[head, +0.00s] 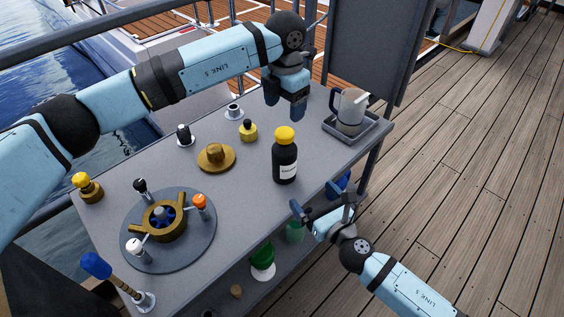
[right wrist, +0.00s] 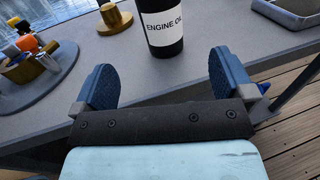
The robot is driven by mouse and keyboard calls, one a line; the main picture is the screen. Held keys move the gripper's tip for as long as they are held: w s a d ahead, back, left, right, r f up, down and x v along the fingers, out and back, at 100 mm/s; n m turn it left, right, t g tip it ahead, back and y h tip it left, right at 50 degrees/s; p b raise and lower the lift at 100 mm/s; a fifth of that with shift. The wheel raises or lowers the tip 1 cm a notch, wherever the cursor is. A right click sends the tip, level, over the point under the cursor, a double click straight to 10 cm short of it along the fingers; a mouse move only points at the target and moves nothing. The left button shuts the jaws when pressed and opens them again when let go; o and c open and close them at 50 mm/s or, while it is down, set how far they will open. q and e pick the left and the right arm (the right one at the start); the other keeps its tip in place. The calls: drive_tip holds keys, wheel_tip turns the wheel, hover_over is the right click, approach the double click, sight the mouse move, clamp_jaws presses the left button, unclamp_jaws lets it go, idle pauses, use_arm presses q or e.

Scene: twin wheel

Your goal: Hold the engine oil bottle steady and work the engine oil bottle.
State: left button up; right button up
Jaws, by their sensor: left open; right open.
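The engine oil bottle (head: 285,160) is black with a yellow cap (head: 285,136) and a white label. It stands upright on the grey table; its labelled lower part also shows in the right wrist view (right wrist: 163,30). My left gripper (head: 287,112) points down above the table, behind the bottle in the head view, and is apart from it. My right gripper (head: 318,197) is open at the table's near edge, below and right of the bottle. In the right wrist view its two blue fingers (right wrist: 160,82) are apart with the bottle ahead of the gap. Nothing is held.
A tray (head: 357,137) with a clear jug (head: 349,108) stands at the table's right end. A brass knob (head: 216,157), a small yellow bottle (head: 248,130) and a round plate with a brass valve wheel (head: 164,215) lie left. Green and blue items sit on the lower shelf.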

sight(291, 168)
drive_tip(key=x, duration=1.3)
drive_tip(key=shift+w+a, duration=0.2)
drive_tip(key=shift+w, duration=0.15)
drive_tip(key=shift+c, duration=0.5)
drive_tip(key=c, duration=1.7)
use_arm(q)
drive_tip(key=n, duration=0.3)
drive_tip(key=shift+n, duration=0.3)
drive_tip(key=n, duration=1)
drive_tip(key=shift+n, duration=0.4)
drive_tip(key=n, duration=1.2)
drive_tip(key=shift+n, duration=0.3)
